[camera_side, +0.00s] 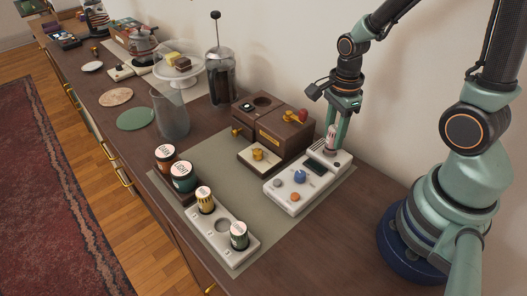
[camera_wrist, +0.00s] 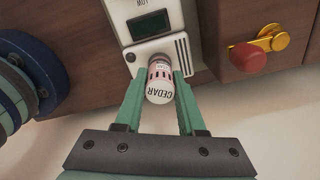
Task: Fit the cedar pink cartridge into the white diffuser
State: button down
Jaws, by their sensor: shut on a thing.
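The white diffuser (camera_side: 291,191) lies on the grey mat, with a dark screen, a blue knob and an orange knob on top. The cedar pink cartridge (camera_side: 331,143) is upright between the fingers of my gripper (camera_side: 335,128), at the diffuser's far end. In the wrist view, the cartridge's white cap (camera_wrist: 160,92) reads CEDAR, and my gripper (camera_wrist: 158,76) is shut on its sides. The diffuser (camera_wrist: 150,52) shows behind it with its screen and slotted vents. The cartridge's lower end meets or overlaps the diffuser's top; I cannot tell how deep it sits.
A white rack (camera_side: 220,242) holds a yellow and a green cartridge, with an empty hole between them. A brown wooden box (camera_side: 270,125) with brass parts and a red knob stands close to the diffuser. Two jars (camera_side: 182,177), a glass pitcher (camera_side: 171,115) and a French press (camera_side: 219,75) stand farther left.

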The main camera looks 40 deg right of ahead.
jog(key=shift+f, duration=0.9)
jog(key=shift+c, duration=2.1)
grip_release()
jog(key=shift+r, duration=3.75)
jog(key=shift+w+a+r+n, duration=0.15)
jog(key=shift+r+n, duration=0.15)
jog(key=shift+n, duration=0.3)
jog(key=a+r+n+t, duration=0.2)
jog(key=r+n, duration=0.3)
jog(key=n, duration=0.5)
jog(key=a+r+n+t, duration=0.2)
jog(key=r+n, duration=0.4)
jog(key=n, duration=0.5)
jog(key=shift+w+t, duration=0.35)
jog(key=shift+t, duration=0.45)
